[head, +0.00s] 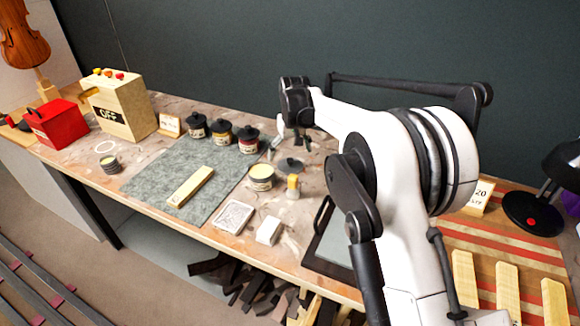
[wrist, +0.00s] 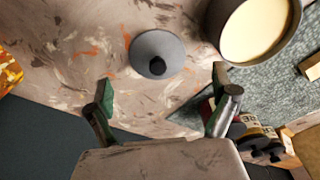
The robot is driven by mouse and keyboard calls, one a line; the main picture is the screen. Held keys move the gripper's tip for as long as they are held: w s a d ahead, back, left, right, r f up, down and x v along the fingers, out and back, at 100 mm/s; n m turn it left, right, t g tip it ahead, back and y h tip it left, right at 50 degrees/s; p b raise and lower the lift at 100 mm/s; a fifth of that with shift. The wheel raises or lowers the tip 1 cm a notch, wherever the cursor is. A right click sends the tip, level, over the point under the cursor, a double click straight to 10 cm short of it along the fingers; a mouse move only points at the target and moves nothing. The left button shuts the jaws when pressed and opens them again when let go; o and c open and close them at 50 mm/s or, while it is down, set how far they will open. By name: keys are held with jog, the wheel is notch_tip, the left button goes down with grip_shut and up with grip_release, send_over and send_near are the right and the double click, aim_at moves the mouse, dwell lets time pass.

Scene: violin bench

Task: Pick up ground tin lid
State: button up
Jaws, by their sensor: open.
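The lid (head: 291,165) is a grey disc with a dark knob, lying on the stained bench top. In the wrist view the lid (wrist: 146,47) lies knob up, ahead of and between my fingertips, apart from both. An open tin (head: 262,184) with cream-coloured contents stands just beside it; it shows at the upper right of the wrist view (wrist: 296,40). My gripper (head: 293,143) is above the bench, close to the lid. In the wrist view my gripper (wrist: 163,88) has its two fingers spread wide, with nothing between them.
Several black-lidded jars (head: 221,137) stand behind a grey-green mat (head: 150,180) bearing a wooden block (head: 190,187). A small yellow-bodied bottle (head: 293,188) stands just in front of the lid. A white block (head: 268,231) and shallow tray (head: 234,216) lie near the front edge.

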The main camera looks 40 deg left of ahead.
aim_at(290, 159)
jog(key=f, duration=0.5)
jog(key=shift+w+a+b, duration=0.25)
jog(key=shift+w+b, duration=0.05)
jog(key=shift+w, duration=0.1)
jog(key=c, duration=1.1)
jog(key=shift+o, duration=0.2)
jog(key=shift+r, duration=0.1)
